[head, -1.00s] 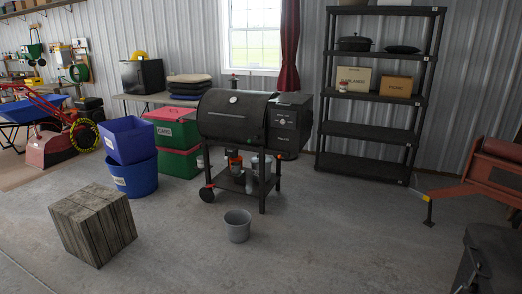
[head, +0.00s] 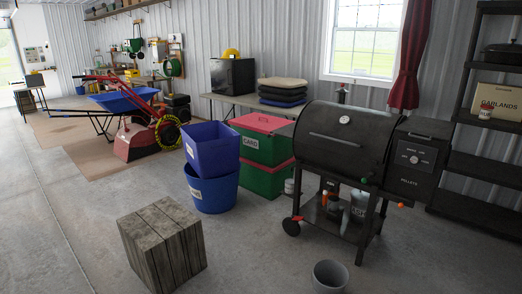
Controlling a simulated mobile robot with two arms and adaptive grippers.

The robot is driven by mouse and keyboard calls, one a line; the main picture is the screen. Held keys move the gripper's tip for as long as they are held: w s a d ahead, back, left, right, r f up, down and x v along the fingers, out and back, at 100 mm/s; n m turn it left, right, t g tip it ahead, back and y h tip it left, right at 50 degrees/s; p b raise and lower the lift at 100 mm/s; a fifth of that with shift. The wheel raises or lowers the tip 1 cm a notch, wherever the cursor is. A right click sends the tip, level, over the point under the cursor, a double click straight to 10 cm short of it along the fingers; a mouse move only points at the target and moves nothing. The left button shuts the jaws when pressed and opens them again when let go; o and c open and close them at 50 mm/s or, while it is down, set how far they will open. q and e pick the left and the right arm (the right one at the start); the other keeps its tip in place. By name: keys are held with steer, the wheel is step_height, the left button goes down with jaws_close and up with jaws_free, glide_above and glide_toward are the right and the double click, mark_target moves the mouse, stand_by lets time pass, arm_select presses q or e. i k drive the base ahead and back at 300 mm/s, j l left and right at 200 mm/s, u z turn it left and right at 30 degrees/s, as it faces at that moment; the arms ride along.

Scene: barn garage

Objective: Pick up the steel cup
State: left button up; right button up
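I cannot make out a steel cup for certain. A grey, open-topped bucket-like vessel (head: 329,279) stands on the floor at the bottom edge, in front of the grill; its size suggests a bucket rather than a cup. Small containers stand on the lower shelf of the grill, among them a grey one (head: 359,208), too small to identify. Neither of my grippers is in view.
A wooden block (head: 163,246) stands on the floor at front left. The black grill (head: 345,140) stands at right. Blue bins (head: 212,190) and red-lidded green boxes (head: 262,145) stand behind. A black shelf rack (head: 478,168) is at far right. The left floor is clear.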

mark_target(332, 204)
steer(key=i+z, duration=0.1)
steer(key=i, duration=0.45)
steer(key=i+j, duration=0.1)
steer(key=i, duration=0.45)
steer(key=i+j+z, duration=0.15)
steer(key=i, duration=0.4)
steer(key=i+j+z, duration=0.1)
steer(key=i, duration=0.45)
